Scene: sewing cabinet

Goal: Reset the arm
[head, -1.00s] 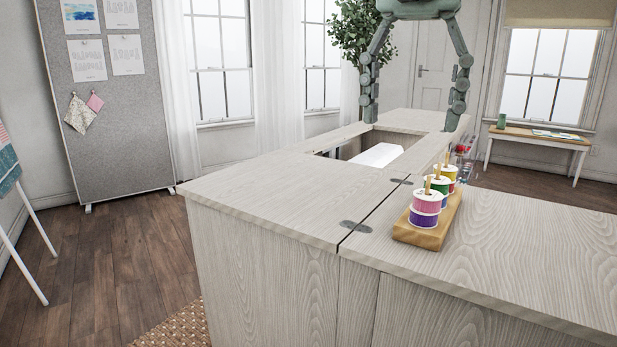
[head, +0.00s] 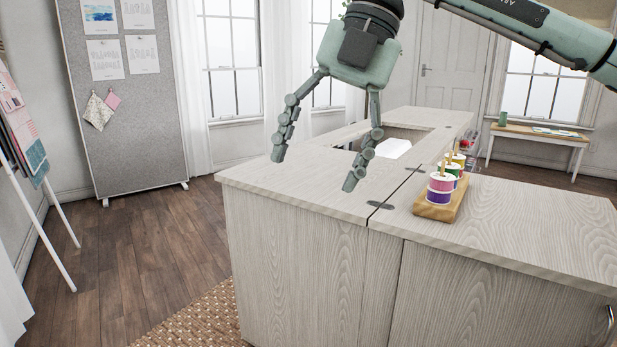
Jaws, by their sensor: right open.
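My right gripper (head: 314,172) hangs open and empty, fingers spread and pointing down, in front of and above the left part of the sewing cabinet (head: 295,182). Its arm comes in from the upper right. Nothing is between its fingers. My left gripper is not in view.
A wooden holder (head: 433,211) with several thread spools stands on the cabinet top, right of the hinges. Behind the gripper is the cabinet's recess with a white object (head: 394,149) in it. A grey pinboard (head: 150,150) stands at left. The floor (head: 150,255) left of the cabinet is clear.

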